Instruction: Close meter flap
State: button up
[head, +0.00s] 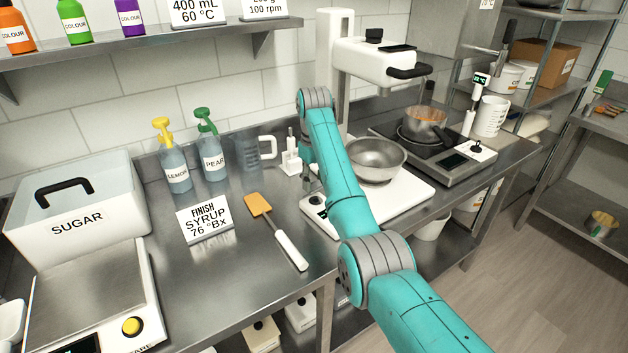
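A small white device (291,163) with a thin upright part stands on the steel bench beside the measuring jug. It may be the meter, but it is too small for me to tell a flap or its position. My arm reaches across the view, and its wrist end hangs down just right of this device. A small dark part of my gripper (307,173) shows low beside it, apart from it as far as I can see. The rest of the gripper is hidden behind my forearm, so its fingers and anything between them do not show.
A metal bowl (364,166) on a white base and a pan (424,125) on a hob are to the right.

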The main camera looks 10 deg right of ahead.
jog(key=shift+s, duration=0.1)
jog(key=shift+s+d+f+t+y, duration=0.2)
jog(key=shift+s+f+t+y, duration=0.15)
jog(key=shift+t, duration=0.4)
jog(key=shift+s+d+f+t+y, duration=0.15)
jog(key=shift+s+f+t+y, duration=0.2)
jog(key=shift+t, duration=0.35)
jog(key=shift+s+d+f+t+y, duration=0.2)
jog(key=shift+s+t, duration=0.2)
jog(key=shift+t, duration=0.35)
jog(key=shift+s+d+f+t+y, duration=0.2)
jog(key=shift+s+f+t+y, duration=0.25)
jog(key=shift+t, duration=0.55)
jog(key=shift+s+d+f+t+y, duration=0.15)
jog(key=shift+f+t+y, duration=0.1)
jog(key=shift+t, duration=0.25)
jog(key=shift+s+a+f+t+y, duration=0.1)
jog(key=shift+f+t+y, duration=0.1)
jog(key=shift+t, duration=0.3)
jog(key=o, duration=1.2)
jog(key=shift+f, duration=0.1)
jog(key=shift+c, duration=0.2)
jog(key=v, duration=1.2)
